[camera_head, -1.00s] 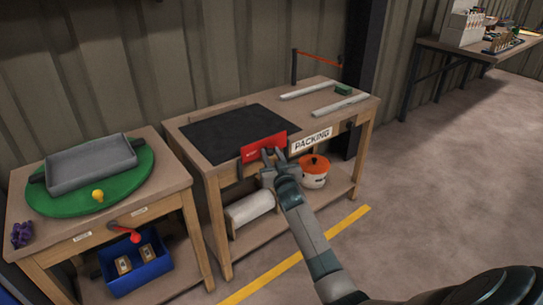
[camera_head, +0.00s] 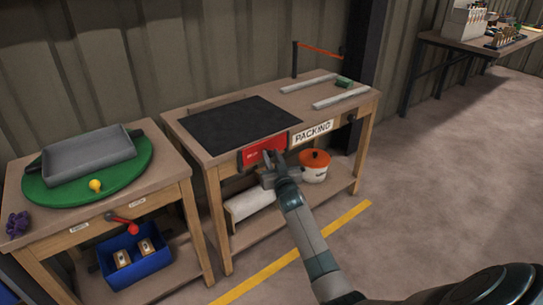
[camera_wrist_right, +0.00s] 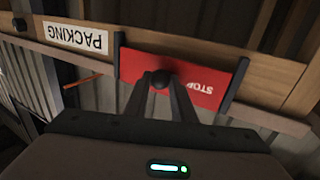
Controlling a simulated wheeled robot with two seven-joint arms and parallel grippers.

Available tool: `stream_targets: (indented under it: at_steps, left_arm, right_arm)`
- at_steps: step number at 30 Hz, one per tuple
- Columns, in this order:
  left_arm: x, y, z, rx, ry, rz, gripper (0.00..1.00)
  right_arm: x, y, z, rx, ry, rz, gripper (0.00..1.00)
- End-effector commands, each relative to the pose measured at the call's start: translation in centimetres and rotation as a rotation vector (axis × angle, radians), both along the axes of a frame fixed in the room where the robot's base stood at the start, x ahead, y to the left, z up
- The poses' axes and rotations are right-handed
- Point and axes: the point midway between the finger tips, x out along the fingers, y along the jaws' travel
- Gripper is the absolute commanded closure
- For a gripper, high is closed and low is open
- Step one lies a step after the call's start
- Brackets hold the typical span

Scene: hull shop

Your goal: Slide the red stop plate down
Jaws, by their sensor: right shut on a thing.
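The red stop plate (camera_head: 264,150) sits at the front edge of the packing table, left of the PACKING sign. In the head view its top is about level with the tabletop. In the right wrist view the plate (camera_wrist_right: 185,80) shows upside-down STOP lettering and sits between two dark side guides. My right gripper (camera_head: 272,160) is at the plate's front, its fingers (camera_wrist_right: 163,85) shut on a dark round knob (camera_wrist_right: 160,79) on the plate. My left gripper is not in view.
The packing table (camera_head: 190,129) carries a black mat (camera_head: 240,123) and two pale rails (camera_head: 342,97). An orange-and-white pot (camera_head: 314,172) stands on its lower shelf. A second table at left holds a grey tray (camera_head: 88,157) on a green turntable (camera_head: 130,178).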

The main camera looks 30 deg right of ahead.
Motion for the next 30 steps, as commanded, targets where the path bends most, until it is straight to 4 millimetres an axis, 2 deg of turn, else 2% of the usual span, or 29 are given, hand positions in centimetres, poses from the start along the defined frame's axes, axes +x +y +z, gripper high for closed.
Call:
stream_targets:
  at_steps: [1,4,5,20,26,30]
  left_arm:
    - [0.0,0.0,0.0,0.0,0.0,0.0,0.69]
    - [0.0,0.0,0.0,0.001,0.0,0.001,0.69]
    - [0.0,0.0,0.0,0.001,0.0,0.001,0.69]
    - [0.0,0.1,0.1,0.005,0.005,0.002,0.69]
    - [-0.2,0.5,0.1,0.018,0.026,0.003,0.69]
    - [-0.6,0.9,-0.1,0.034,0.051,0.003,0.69]
  right_arm:
    - [-0.2,0.0,-0.7,0.003,0.013,-0.001,1.0]
    - [-0.2,0.0,-0.8,0.003,0.014,-0.002,1.0]
    - [-0.2,0.0,-0.8,0.003,0.014,-0.001,0.71]
    - [-0.8,0.3,-0.4,0.002,0.007,0.0,0.71]
    - [-2.8,0.9,-0.3,0.002,0.008,0.0,0.71]
    - [-5.0,1.7,-0.3,0.003,0.007,0.0,0.71]
